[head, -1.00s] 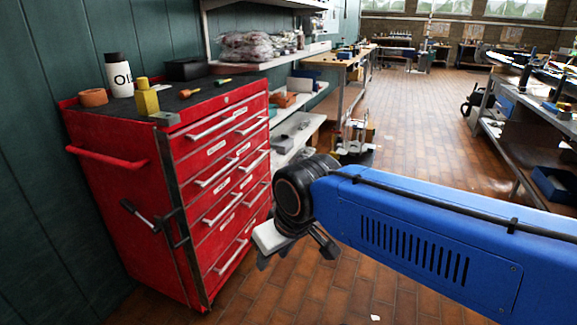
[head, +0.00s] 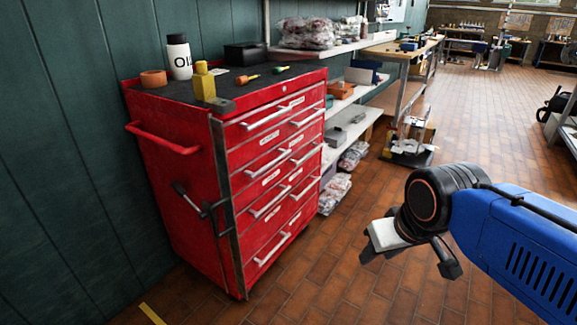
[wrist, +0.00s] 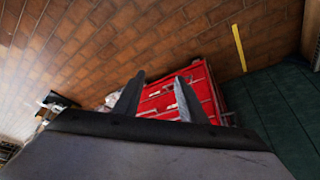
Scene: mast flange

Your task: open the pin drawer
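A red tool cabinet (head: 172,185) stands against the green wall, left of centre in the head view. Its front has several drawers with silver handles and small white labels, all apparently closed. The labels are too small to read, so I cannot tell which is the pin drawer. My gripper (head: 408,262) is to the right of the cabinet, above the floor and well apart from it. In the wrist view my gripper (wrist: 155,98) has its two fingers spread with nothing between them but the distant red cabinet (wrist: 197,88).
On the cabinet top are a white bottle (head: 179,58), an orange ring (head: 153,78), a yellow block (head: 204,84) and screwdrivers. A hook-like bar (head: 190,203) sticks out from its side. Shelves (head: 345,120) with bags stand behind. The tiled floor (head: 320,290) before the cabinet is clear.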

